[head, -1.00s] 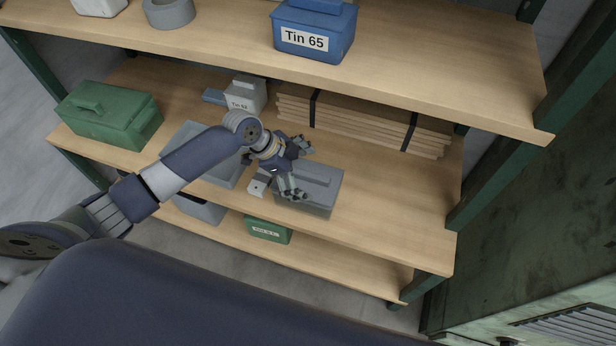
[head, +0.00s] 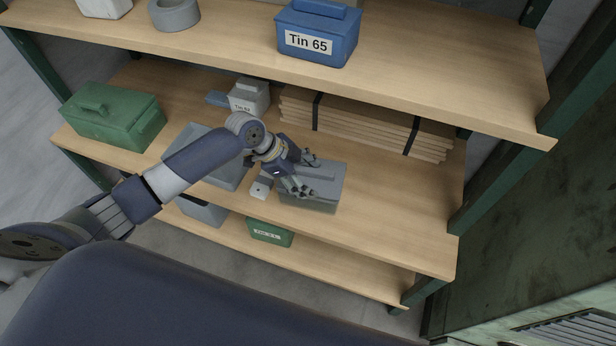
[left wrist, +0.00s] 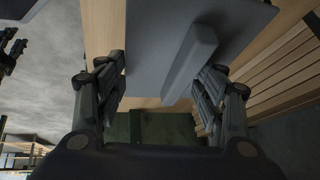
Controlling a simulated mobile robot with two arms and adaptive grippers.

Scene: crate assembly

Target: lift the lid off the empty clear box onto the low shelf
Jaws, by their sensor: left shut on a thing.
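A grey lidded box (head: 318,204) stands on the middle shelf, right of centre in the head view; its walls look grey, and I cannot see inside. Its flat grey lid (head: 335,187) is on top and carries a bar handle (head: 318,172). My left gripper (head: 305,173) reaches in from the left, over the lid, and is shut on the handle. In the left wrist view, the lid (left wrist: 150,45) fills the upper middle and the handle (left wrist: 192,58) lies between the fingers, nearer the right one. My right gripper is not in view.

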